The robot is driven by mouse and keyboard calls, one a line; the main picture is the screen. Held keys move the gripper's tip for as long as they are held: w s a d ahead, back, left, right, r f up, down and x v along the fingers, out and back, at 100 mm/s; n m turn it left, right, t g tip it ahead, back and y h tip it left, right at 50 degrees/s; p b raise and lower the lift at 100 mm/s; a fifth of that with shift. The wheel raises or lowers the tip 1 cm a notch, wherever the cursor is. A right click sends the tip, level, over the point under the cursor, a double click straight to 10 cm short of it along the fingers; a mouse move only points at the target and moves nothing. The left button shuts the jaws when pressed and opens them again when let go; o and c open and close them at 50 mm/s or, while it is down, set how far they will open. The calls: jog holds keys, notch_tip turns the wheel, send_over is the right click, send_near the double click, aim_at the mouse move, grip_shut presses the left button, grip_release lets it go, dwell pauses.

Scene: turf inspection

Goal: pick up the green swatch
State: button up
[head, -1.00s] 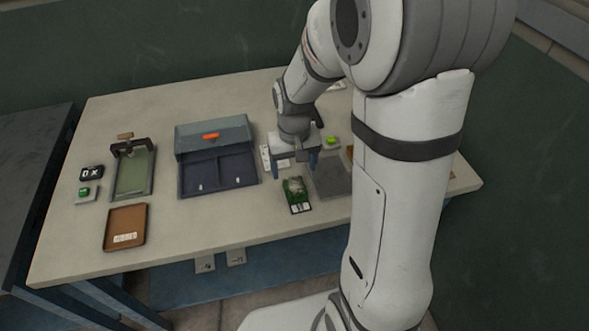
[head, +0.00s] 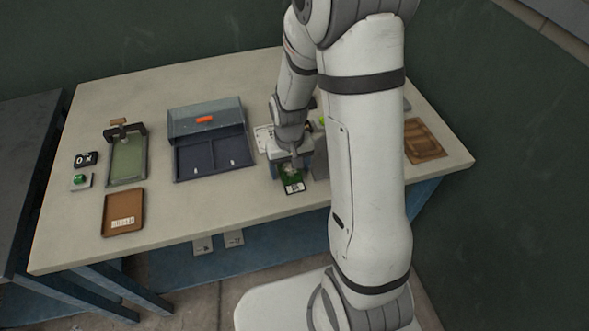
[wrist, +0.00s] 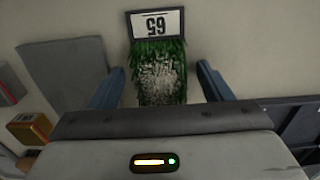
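The green swatch (head: 292,186) lies on the table. It is a turf piece with a pale worn patch and a white label strip. In the wrist view the swatch (wrist: 160,75) lies between my two blue fingers, its label reading 65 beyond the fingertips. My gripper (wrist: 159,80) is open, with a gap on each side of the swatch. In the head view my gripper (head: 290,165) is over the swatch and hides its rear part.
A blue-grey two-compartment box (head: 215,158) stands left of the swatch. A grey slab (wrist: 70,72) lies beside the swatch. A brown tray (head: 122,214), a green-bedded frame (head: 127,160) and a wooden tray (head: 427,141) are farther off. Bare table lies between the brown tray and swatch.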

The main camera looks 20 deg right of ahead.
jog(key=c, duration=0.9)
jog(key=shift+r, duration=0.1)
jog(key=shift+c, duration=0.2)
